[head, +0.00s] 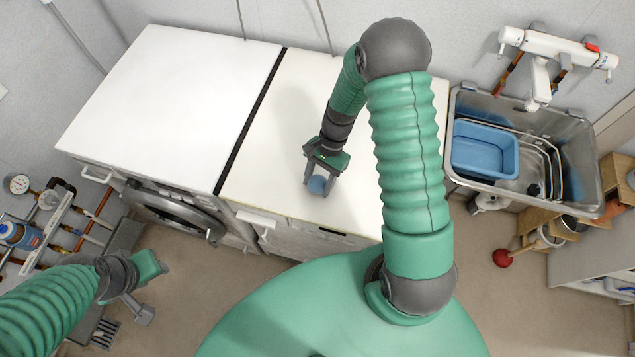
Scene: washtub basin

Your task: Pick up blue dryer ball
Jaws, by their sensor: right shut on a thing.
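The blue dryer ball (317,185) is between the fingers of my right gripper (319,179), near the front edge of the right-hand white machine top (285,130). My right gripper points down and is shut on the ball, with the fingers covering its sides. I cannot tell whether the ball touches the top. My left gripper (146,292) is at the lower left, out in front of the machines and away from the ball. I cannot tell whether its jaws are open or shut.
A second white machine (165,90) with a round door stands to the left, a dark gap between the tops. Both tops are otherwise clear. At right, a metal sink (580,160) holds a blue basin (485,150) under a white tap. A red plunger (502,258) stands on the floor.

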